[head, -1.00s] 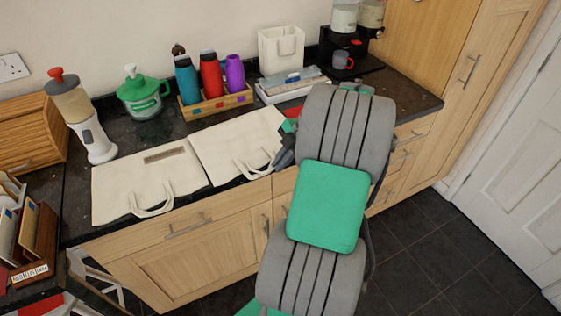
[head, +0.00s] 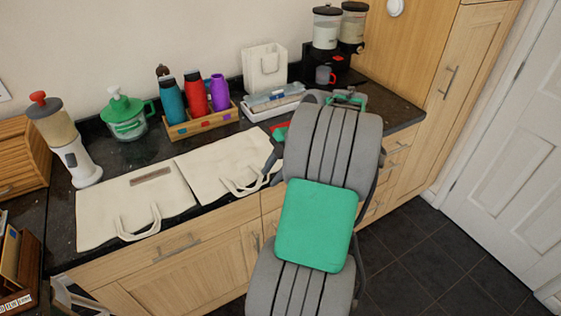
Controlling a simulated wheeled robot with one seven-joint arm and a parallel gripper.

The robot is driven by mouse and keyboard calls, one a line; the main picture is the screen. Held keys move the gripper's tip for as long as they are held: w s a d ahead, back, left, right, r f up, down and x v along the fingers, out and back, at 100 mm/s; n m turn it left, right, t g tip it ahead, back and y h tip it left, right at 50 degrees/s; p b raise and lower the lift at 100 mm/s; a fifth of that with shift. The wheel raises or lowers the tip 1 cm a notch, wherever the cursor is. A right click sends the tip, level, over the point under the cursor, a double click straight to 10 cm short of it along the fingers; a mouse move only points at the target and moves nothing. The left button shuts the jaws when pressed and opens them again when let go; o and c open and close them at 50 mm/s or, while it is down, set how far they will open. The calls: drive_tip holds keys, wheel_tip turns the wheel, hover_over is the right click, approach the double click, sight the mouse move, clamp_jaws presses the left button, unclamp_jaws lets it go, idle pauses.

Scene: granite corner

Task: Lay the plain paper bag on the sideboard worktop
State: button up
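A plain cream bag (head: 215,160) lies flat on the dark sideboard worktop (head: 228,205), its handles toward the front edge. A second cream bag with a brown strip (head: 130,200) lies flat to its left. A third, whitish bag (head: 265,70) stands upright at the back by the wall. My gripper (head: 273,163) is at the plain bag's right edge, mostly hidden behind my grey and green arm. Dark parts of it show beside the handles; I cannot tell whether its fingers are open or touch the bag.
A white tray (head: 272,105) and a coffee machine (head: 328,62) are at the back right.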

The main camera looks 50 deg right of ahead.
drive_tip(key=p+v, duration=0.2)
drive_tip(key=v, duration=0.7)
drive_tip(key=w+a+r+m+h, duration=0.1)
drive_tip(key=w+a+m, duration=0.25)
drive_tip(key=a, duration=0.55)
drive_tip(key=w+a+r+m, duration=0.1)
drive_tip(key=w+a+m, duration=0.25)
drive_tip(key=a, duration=0.55)
drive_tip(key=s+a+f+m+h, duration=0.1)
drive_tip(key=s+a+f+m, duration=0.1)
drive_tip(key=s+a+m, duration=0.2)
drive_tip(key=s+a+f+m+h, duration=0.2)
drive_tip(key=s+a+m, duration=0.2)
drive_tip(key=a, duration=0.5)
drive_tip(key=shift+s+a+m, duration=0.15)
drive_tip(key=shift+a+m, duration=0.15)
drive_tip(key=shift+m, duration=0.5)
drive_tip(key=shift+f, duration=0.1)
